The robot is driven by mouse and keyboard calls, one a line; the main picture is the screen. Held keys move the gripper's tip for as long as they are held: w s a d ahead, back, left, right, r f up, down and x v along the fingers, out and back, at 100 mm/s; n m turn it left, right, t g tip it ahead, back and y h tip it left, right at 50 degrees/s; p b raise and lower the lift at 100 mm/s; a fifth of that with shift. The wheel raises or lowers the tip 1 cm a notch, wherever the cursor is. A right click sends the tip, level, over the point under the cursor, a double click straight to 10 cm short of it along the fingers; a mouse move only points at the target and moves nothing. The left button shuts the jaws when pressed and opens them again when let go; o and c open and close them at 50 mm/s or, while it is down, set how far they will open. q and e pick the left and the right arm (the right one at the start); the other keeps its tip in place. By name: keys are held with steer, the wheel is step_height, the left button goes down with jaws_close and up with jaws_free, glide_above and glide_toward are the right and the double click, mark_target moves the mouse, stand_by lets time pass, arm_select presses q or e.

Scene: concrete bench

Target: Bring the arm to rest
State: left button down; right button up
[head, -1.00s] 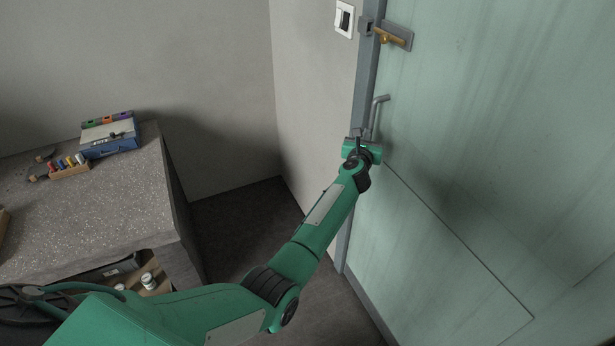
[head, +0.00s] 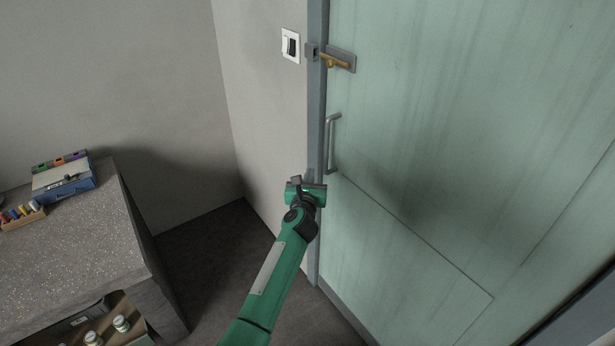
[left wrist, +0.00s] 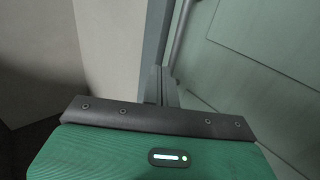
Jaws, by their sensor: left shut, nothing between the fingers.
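My left arm comes up from the bottom of the head view. Its gripper (head: 298,181) is shut and empty, in front of the door frame, below and left of the grey door handle (head: 333,144). It is apart from the handle in the picture. In the left wrist view the shut fingers (left wrist: 160,86) show beyond the green gripper body, with part of the handle (left wrist: 182,30) further up. The pale green door (head: 440,130) appears closed against its frame. My right gripper is not in view.
At left a speckled bench (head: 70,255) holds a blue case (head: 64,185) and a rack of coloured spools (head: 22,216). Open floor lies between bench and door.

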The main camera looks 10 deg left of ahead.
arm_select(q)
steer(key=s+f+m+g+h, duration=0.1)
steer(key=s+f+m+g, duration=0.1)
steer(key=s+f+m, duration=0.95)
steer(key=s+f+m+g+h, duration=0.1)
steer(key=s+f+m+g, duration=0.4)
steer(key=f, duration=1.1)
steer(key=s+f+m+h, duration=0.2)
steer(key=s+f+m, duration=0.4)
steer(key=s+f, duration=0.5)
steer(key=s+a+f+m+g, duration=0.25)
steer(key=s+f+m, duration=0.25)
steer(key=s+f, duration=0.4)
steer(key=s+a+f+m+g, duration=0.1)
steer(key=s+f+m+g, duration=0.25)
steer(key=s+f, duration=0.5)
steer(key=s+a+f+m+g, duration=0.1)
steer(key=s+a+m, duration=0.1)
steer(key=s, duration=0.6)
steer(key=s+a+f+m+g+y, duration=0.1)
steer(key=s+m, duration=0.3)
steer(key=s, duration=0.5)
steer(key=s+a+f+m+g+y, duration=0.1)
steer(key=s+a+f+m+g, duration=0.1)
steer(key=s, duration=0.6)
steer(key=shift+s+a+f+m, duration=0.15)
steer(key=shift+a+f+m, duration=0.25)
steer(key=shift+a, duration=0.1)
